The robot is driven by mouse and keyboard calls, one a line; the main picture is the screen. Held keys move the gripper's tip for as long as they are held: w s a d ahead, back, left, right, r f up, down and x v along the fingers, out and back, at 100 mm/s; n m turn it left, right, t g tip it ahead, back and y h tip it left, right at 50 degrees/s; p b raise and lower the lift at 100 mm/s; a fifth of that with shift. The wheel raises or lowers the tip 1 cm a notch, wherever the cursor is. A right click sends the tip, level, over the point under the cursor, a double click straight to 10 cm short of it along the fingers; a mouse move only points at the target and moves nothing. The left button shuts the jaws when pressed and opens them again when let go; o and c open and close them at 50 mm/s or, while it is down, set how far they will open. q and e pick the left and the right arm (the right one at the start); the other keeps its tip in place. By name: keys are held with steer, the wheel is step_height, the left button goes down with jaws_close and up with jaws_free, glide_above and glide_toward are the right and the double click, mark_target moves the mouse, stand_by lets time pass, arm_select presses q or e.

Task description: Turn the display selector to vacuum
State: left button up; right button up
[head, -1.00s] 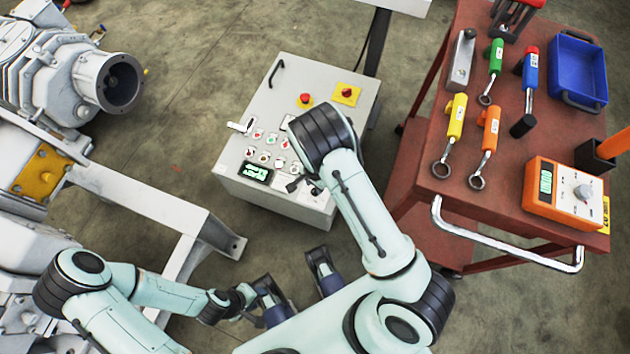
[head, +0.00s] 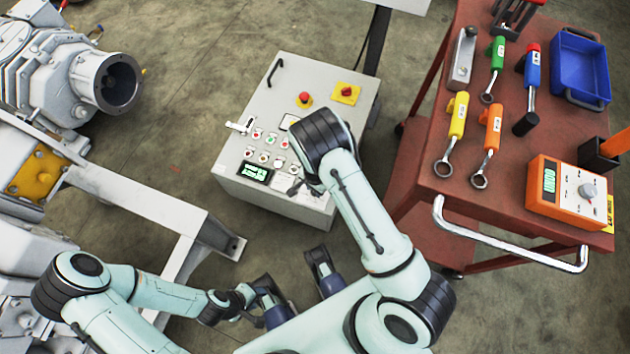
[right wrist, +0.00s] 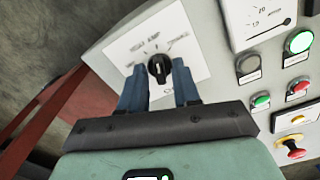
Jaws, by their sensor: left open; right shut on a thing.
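The black selector knob (right wrist: 158,68) sits on a white label plate (right wrist: 130,50) in the right wrist view. In the head view my right gripper (head: 299,187) is at the lower right of the grey control box (head: 245,120), and my arm hides the knob. My left gripper (head: 262,292) is open, low in front of the box and away from it.
The box carries a green-lit display (head: 256,172), several buttons and a red emergency stop (head: 304,99). A red cart (head: 470,205) with wrenches and an orange meter (head: 565,190) stands to the right. A grey pump (head: 108,82) stands at left.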

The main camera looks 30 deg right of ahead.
steer(key=shift+n, duration=0.3)
steer(key=n, duration=0.7)
steer(key=shift+n, duration=0.3)
steer(key=n, duration=0.3)
steer(key=shift+n+b, duration=0.3)
steer(key=shift+b, duration=0.05)
steer(key=shift+n, duration=2)
steer(key=o, duration=0.7)
